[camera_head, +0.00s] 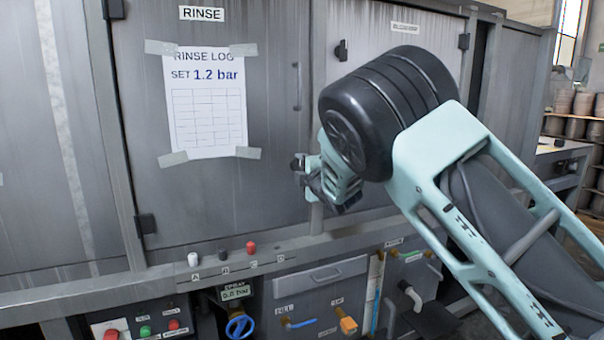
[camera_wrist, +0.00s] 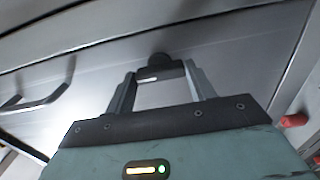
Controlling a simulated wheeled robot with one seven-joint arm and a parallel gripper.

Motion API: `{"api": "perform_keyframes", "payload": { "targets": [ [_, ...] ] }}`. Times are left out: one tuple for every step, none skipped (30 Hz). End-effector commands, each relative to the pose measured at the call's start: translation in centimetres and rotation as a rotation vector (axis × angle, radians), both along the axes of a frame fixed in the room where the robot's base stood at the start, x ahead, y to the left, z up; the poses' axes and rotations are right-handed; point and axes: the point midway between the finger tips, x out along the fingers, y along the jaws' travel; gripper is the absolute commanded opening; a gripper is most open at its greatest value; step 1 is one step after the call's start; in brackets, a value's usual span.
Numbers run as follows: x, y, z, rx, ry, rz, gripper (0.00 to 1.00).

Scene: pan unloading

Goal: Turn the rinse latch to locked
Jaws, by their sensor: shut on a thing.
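The rinse door (camera_head: 262,130) is a grey metal panel under a RINSE sign, and it looks closed. The rinse latch (camera_head: 297,163) is a small black knob at the door's right edge, mostly hidden by my gripper in the head view. My gripper (camera_head: 306,176) is at the latch. In the wrist view the latch (camera_wrist: 160,69) shows as a short black bar with a round hub behind it, lying crosswise between the two fingertips. My gripper (camera_wrist: 160,82) is shut on this bar. No lock markings are readable.
A bar handle (camera_head: 297,86) stands out above the latch. A second black latch (camera_head: 341,50) is on the right-hand door. Below runs a ledge with white, black and red knobs (camera_head: 251,247). A blue valve wheel (camera_head: 240,326) and pipes are lower down. A paper log (camera_head: 207,104) is taped up.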

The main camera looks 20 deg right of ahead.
Motion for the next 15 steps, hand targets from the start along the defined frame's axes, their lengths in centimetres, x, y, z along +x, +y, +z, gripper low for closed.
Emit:
{"api": "perform_keyframes", "payload": {
  "targets": [
    [-0.01, 0.1, -0.07, -0.006, 0.0, 0.002, 0.32],
    [-0.01, 0.1, -0.07, -0.009, 0.0, 0.002, 0.32],
    [-0.01, 0.1, -0.06, -0.012, -0.001, 0.002, 0.32],
    [-0.01, 0.1, -0.06, -0.013, -0.001, 0.002, 0.32],
    [-0.01, 0.1, -0.05, -0.014, -0.001, 0.002, 0.32],
    [-0.01, 0.1, -0.05, -0.014, -0.001, 0.002, 0.32],
    [-0.01, 0.1, -0.05, -0.015, -0.001, 0.002, 0.32],
    [-0.01, 0.1, -0.04, -0.015, -0.001, 0.002, 0.32],
    [-0.01, 0.1, -0.05, -0.015, -0.001, 0.002, 0.32],
    [-0.01, 0.1, -0.05, -0.015, -0.001, 0.002, 0.32],
    [-0.01, 0.1, -0.05, -0.015, 0.0, 0.002, 0.32],
    [-0.01, 0.1, -0.05, -0.015, 0.0, 0.002, 0.32],
    [-0.01, 0.1, -0.06, -0.015, 0.0, 0.002, 0.32],
    [-0.01, 0.1, -0.06, -0.015, 0.0, 0.002, 0.32],
    [-0.02, 0.11, -0.06, -0.014, 0.0, 0.002, 0.63]
  ]
}}
